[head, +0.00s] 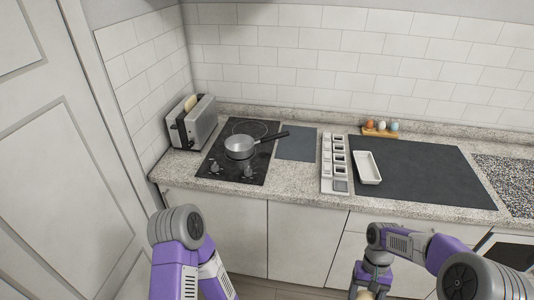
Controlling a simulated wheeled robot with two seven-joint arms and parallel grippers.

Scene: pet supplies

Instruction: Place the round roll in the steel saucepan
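The steel saucepan (239,148) stands upright on the black cooktop at the left of the counter, its dark handle pointing right and back. My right gripper (368,291) is at the bottom edge of the head view, in front of the counter and well below and right of the saucepan. A pale tan rounded thing, which looks like the round roll (366,295), sits between its fingers and is mostly cut off by the frame edge. My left arm enters at the lower left, but its gripper is out of view.
A toaster (195,122) with bread stands left of the cooktop (218,168). A grey board (297,144), a compartment tray (334,178) and a shallow white dish (367,168) lie to the right.

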